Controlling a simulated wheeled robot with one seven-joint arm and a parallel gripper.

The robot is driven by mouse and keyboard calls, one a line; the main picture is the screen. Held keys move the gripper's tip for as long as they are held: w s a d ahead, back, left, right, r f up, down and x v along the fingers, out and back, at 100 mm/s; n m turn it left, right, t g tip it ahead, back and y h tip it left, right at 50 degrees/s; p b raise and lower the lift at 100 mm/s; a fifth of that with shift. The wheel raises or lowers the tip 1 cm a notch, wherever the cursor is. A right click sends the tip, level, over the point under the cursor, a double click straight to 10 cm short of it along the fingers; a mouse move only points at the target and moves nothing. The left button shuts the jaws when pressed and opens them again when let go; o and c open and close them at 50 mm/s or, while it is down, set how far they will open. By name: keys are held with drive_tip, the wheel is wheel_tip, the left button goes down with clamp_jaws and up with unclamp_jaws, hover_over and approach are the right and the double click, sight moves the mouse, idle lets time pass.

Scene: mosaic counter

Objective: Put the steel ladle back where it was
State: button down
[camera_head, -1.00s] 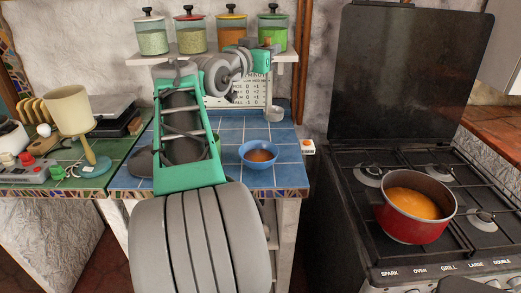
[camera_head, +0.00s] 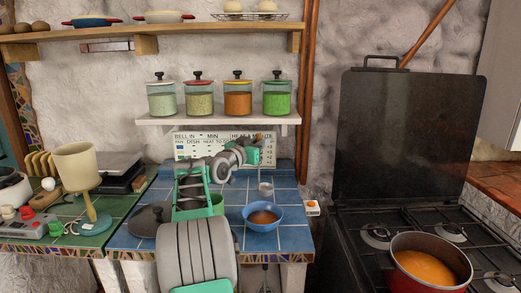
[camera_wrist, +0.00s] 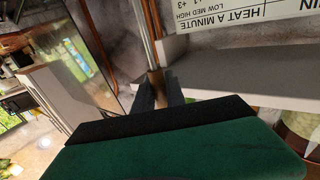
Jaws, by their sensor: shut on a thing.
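My gripper (camera_head: 259,148) is in front of the wall sign, below the jar shelf. It is shut on the upper part of the steel ladle (camera_head: 265,188), which hangs roughly upright with its cup down. The cup shows above and behind the blue bowl (camera_head: 262,224) of brown liquid, apart from it. In the wrist view my gripper (camera_wrist: 157,92) closes around the ladle's handle (camera_wrist: 146,35), a thin rod running toward the top of the picture. The cup is not clear there. I cannot tell which spot the ladle came from.
The jar shelf (camera_head: 218,121) with several jars is just above my gripper. A red pot (camera_head: 425,284) of orange soup stands on the stove at right. A small box with an orange button (camera_head: 312,207) is at the counter's right edge. Blue tiles around the bowl are partly clear.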

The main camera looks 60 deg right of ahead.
drive_tip(key=shift+f, duration=1.35)
drive_tip(key=c, duration=1.4)
unclamp_jaws()
drive_tip(key=shift+o, duration=0.2)
drive_tip(key=shift+a+r, duration=0.15)
drive_tip(key=a+b, duration=0.1)
drive_tip(key=a, duration=1)
drive_tip(key=shift+w+a+b, duration=0.4)
drive_tip(key=shift+w, duration=0.05)
